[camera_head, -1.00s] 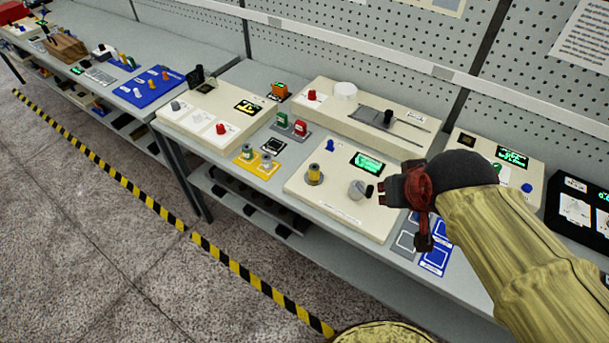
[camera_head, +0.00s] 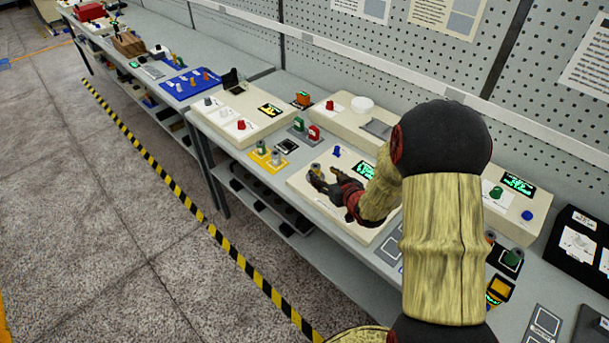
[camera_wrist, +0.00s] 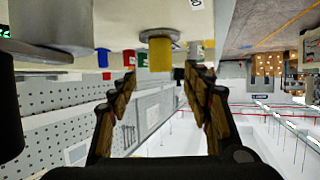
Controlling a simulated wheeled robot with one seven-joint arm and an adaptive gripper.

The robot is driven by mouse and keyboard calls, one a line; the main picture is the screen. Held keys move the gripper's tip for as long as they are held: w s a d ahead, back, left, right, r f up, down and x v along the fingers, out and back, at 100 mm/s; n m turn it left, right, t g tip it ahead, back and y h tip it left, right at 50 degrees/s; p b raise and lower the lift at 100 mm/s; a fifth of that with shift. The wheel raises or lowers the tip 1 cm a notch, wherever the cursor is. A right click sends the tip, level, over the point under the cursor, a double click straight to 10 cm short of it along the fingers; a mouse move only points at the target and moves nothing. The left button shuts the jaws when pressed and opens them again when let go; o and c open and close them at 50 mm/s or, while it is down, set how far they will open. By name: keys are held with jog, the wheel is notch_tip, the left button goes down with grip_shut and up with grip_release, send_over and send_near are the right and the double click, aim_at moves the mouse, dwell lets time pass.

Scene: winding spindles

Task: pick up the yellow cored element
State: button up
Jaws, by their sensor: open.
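The yellow cored element (camera_wrist: 160,54) is a short yellow cylinder seated against a round grey base on the cream machine top. The wrist view shows it upside down, hanging from the top, ahead of and roughly midway between my fingertips. In the head view my gripper (camera_head: 322,180) reaches low over the unit, right beside the element.
A blue knob (camera_head: 337,151) and a green display (camera_head: 366,171) are close by on the same unit. A large grey cylinder (camera_wrist: 55,25) looms at the upper left of the wrist view. A yellow tray (camera_head: 262,160) with two spindles stands to the left.

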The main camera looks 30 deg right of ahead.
aim_at(318, 170)
jog(key=b+x, duration=0.1)
jog(key=x, duration=0.6)
jog(key=shift+w+a+f+b, duration=0.1)
jog(key=shift+w+f+b, duration=0.1)
jog(key=shift+b, duration=0.1)
jog(key=shift+c, duration=0.2)
grip_shut()
dwell(0.3)
